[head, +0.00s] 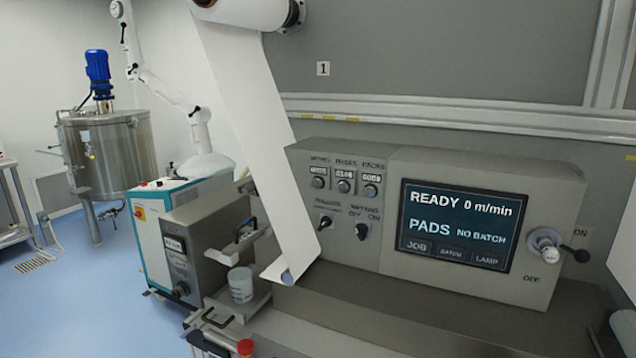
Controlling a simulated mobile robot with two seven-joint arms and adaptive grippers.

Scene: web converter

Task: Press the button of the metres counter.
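The metres counter (318,169) is the leftmost of three small counters on the upper left of the grey control panel (342,214). It has a small display with a round button (318,183) right below it. The pieces counter (344,174) and the packs counter (371,179) sit to its right, each with a similar button. The digits on the metres counter are too small to read surely. Neither of my grippers shows in the head view, and nothing touches the counter buttons.
A screen (457,227) reads READY 0 m/min, PADS, NO BATCH. Two selector knobs sit below the counters. A lever switch (546,250) sticks out at right. A white web (258,130) hangs left of the panel.

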